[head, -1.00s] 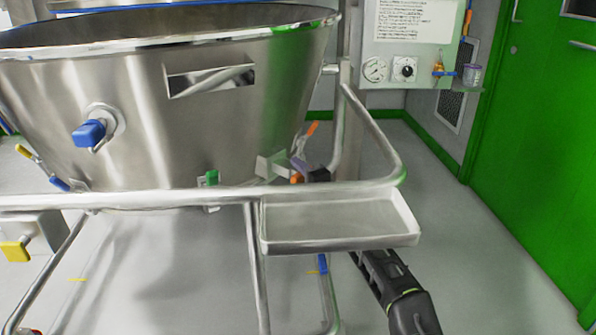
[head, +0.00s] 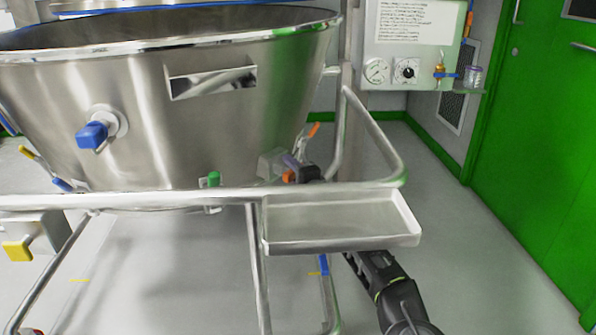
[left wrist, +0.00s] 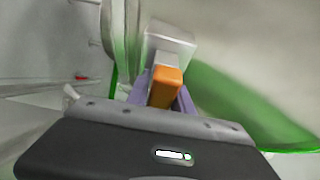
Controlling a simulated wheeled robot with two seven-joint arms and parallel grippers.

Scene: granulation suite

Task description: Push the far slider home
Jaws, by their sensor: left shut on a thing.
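The far slider shows as an orange handle (head: 288,177) at a pale grey block (head: 270,164), low on the right flank of the steel bowl in the head view. In the left wrist view the orange handle (left wrist: 165,88) stands in front of the grey block (left wrist: 168,45). My left gripper (head: 291,163) has purple fingers and is shut on the orange handle, with a finger on each side. Its dark body is just right of the handle, and the arm passes behind the tray. The far end of the slider is hidden. My right gripper is not in view.
A steel rail (head: 160,198) and an empty shallow tray (head: 340,222) lie in front of the gripper. A green knob (head: 213,179), a blue-handled valve (head: 92,135) and an orange-tipped lever (head: 313,130) are nearby. Open floor (head: 465,240) lies to the right.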

